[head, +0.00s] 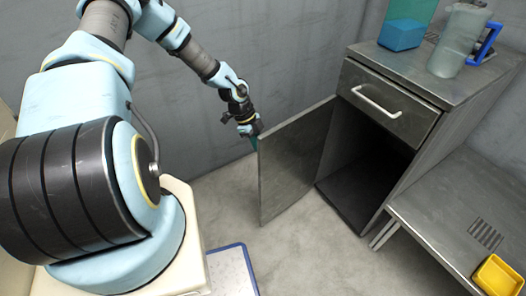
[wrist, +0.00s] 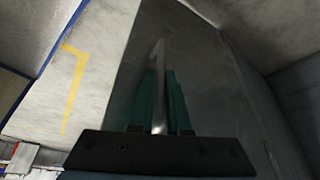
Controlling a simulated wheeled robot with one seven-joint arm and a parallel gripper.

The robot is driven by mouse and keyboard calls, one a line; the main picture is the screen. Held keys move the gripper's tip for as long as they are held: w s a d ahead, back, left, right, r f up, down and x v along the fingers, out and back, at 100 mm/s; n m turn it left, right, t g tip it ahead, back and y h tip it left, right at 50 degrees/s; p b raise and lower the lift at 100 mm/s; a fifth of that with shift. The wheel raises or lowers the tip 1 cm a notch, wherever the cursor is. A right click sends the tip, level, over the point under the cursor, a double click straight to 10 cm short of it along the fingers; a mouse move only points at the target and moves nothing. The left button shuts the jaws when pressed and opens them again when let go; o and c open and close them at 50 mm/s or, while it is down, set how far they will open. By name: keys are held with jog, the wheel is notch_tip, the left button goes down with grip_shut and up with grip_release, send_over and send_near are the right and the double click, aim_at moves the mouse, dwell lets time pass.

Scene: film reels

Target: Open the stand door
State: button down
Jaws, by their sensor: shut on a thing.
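The stand (head: 432,125) is a grey metal cabinet at the right of the head view, with a shut drawer above an open compartment. Its door (head: 290,165) is swung wide open to the left, showing the dark inside (head: 365,175). My gripper (head: 253,138) is at the door's free outer edge, partly hidden behind it in the head view. In the wrist view the teal fingers (wrist: 160,105) are closed around the door's bright bar handle (wrist: 159,75), with the dark door panel (wrist: 205,75) behind it.
A clear jug (head: 460,40) with a blue handle and a teal-blue container (head: 402,34) stand on the stand's top. A lower metal bench (head: 465,195) at the right carries a yellow tray (head: 497,275). The floor (head: 315,260) before the door is clear. Walls close in behind.

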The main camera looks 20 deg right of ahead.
jog(key=shift+w, duration=0.2)
jog(key=c, duration=0.9)
grip_release()
jog(key=v, duration=1)
jog(key=shift+a+r, duration=0.1)
jog(key=shift+r, duration=0.3)
